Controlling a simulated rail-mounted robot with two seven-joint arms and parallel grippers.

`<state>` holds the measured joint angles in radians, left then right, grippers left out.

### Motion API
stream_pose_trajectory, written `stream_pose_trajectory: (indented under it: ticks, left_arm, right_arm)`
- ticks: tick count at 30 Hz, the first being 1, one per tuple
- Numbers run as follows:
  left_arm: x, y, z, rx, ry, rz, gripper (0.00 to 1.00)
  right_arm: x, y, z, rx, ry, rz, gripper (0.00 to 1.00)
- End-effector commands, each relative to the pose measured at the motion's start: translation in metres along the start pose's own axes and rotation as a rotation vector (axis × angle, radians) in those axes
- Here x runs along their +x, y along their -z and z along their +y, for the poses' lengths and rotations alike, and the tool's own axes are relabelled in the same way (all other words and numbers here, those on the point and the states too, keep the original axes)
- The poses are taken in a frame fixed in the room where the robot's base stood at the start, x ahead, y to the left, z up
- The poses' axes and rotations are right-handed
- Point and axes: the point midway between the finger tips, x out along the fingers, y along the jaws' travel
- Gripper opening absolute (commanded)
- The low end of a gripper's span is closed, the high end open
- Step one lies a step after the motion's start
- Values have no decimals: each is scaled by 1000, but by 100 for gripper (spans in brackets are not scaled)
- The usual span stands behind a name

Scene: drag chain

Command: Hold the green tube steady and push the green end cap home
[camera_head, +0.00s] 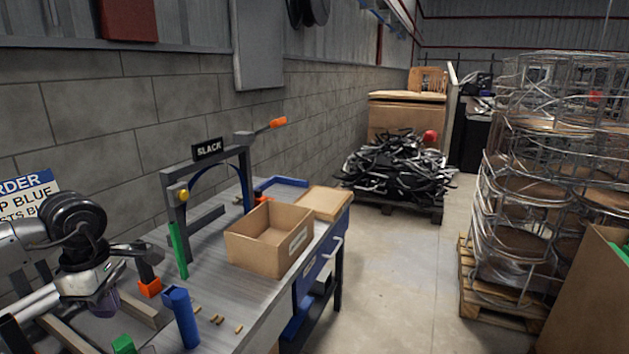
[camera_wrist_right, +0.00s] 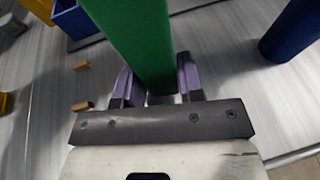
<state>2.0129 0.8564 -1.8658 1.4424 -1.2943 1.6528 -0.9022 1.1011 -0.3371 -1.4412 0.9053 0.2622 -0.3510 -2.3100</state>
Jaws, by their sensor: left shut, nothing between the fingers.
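In the head view a long green piece (camera_head: 177,250) stands nearly upright by the grey frame. A small green block (camera_head: 123,344) sits at the bottom edge; I cannot tell whether it is the end cap. My left gripper (camera_head: 106,304) is shut and empty above the near left bench. In the right wrist view the green tube (camera_wrist_right: 135,40) runs down between the purple fingers of my right gripper (camera_wrist_right: 158,82). The fingers flank it closely; whether they press on it is unclear. My right gripper does not clearly show in the head view.
A blue tube (camera_head: 182,318) stands near the bench front and also shows in the right wrist view (camera_wrist_right: 292,35). An orange block (camera_head: 149,287) is close to my left gripper. Several small tan pegs lie beside a cardboard box (camera_head: 262,255). The grey frame (camera_head: 172,205) rises behind.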

Motion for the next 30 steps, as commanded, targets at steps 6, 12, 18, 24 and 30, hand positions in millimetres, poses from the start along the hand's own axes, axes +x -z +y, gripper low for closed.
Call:
stream_pose_trajectory:
  ticks: [6,12,18,24,30]
  left_arm:
    - [0,0,0,0,0,0,0]
    - [0,0,0,0,0,0,0]
    - [0,0,0,0,0,0,0]
    - [0,0,0,0,0,0,0]
    - [0,0,0,0,0,0,0]
  right_arm:
    - [0,0,0,0,0,0,57]
    - [0,0,0,0,0,0,62]
    - [-3,0,0,0,0,0,62]
    - [-18,1,-1,0,-1,0,62]
    - [-45,0,-1,-1,-2,-1,62]
